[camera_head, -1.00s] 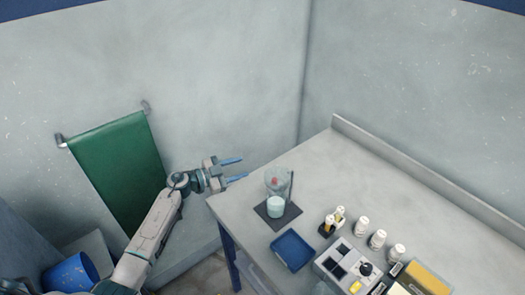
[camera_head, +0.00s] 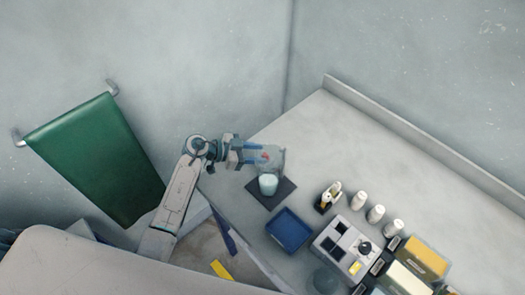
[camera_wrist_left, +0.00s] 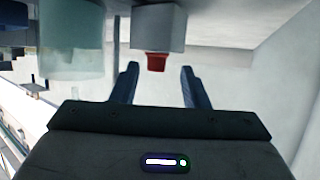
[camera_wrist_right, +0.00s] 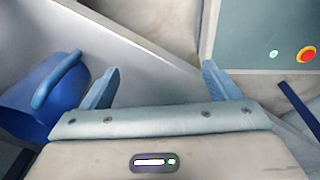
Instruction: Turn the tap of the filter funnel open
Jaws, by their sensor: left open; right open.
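The filter funnel (camera_head: 273,152) is a clear vessel on a stand above a white beaker (camera_head: 268,184) on a dark square base (camera_head: 283,193). A small red part, which looks like its tap, shows in the left wrist view (camera_wrist_left: 156,62) below a grey block (camera_wrist_left: 158,28). My left gripper (camera_head: 260,154) is open at the funnel, its blue fingers level with the red part. In the left wrist view the red part lies between the open fingers, slightly beyond the tips; contact cannot be told. My right gripper (camera_wrist_right: 160,78) is open and empty, away from the table.
A blue tray (camera_head: 289,230), a grey instrument (camera_head: 343,247) and several white bottles (camera_head: 376,214) stand right of the funnel. A raised rim (camera_head: 420,140) lines the table's back.

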